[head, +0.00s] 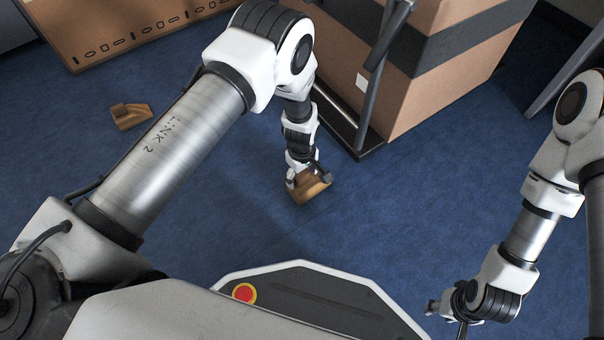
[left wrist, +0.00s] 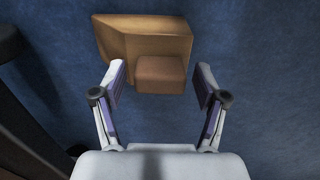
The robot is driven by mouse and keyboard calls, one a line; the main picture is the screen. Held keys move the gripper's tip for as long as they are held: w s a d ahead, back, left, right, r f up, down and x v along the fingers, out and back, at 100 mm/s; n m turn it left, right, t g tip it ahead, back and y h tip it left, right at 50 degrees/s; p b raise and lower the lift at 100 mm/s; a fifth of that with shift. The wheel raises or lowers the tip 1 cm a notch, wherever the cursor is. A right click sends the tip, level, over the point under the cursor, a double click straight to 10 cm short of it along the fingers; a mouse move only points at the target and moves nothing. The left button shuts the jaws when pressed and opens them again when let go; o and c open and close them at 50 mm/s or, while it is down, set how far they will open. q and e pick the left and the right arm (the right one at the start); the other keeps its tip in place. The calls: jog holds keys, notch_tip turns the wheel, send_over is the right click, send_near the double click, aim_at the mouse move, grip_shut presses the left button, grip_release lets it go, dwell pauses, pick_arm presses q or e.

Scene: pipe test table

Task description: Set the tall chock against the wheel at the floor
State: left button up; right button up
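A brown wooden chock (head: 313,188) lies on the blue floor at my left gripper (head: 306,177); the gripper partly hides it. In the left wrist view this chock (left wrist: 125,40) has a sloped body and a smaller block (left wrist: 160,75) on the near side. My left gripper (left wrist: 160,70) is open, its fingers either side of the small block with gaps. A second brown chock (head: 131,116) lies further left on the floor; I cannot tell which is taller for certain. My right gripper (head: 446,308) is at the lower right, away from both; its fingers are unclear. I see no wheel clearly.
A cart with a black base edge (head: 345,125) and dark upright frame (head: 376,75) carries a large cardboard box (head: 440,85), just behind and right of my left gripper. Another cardboard box (head: 125,25) stands at the back left. Floor (head: 400,210) between my arms is clear.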

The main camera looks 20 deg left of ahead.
pick_arm(q)
notch_tip(320, 180, up, 12)
dwell(0.6)
dwell(0.4)
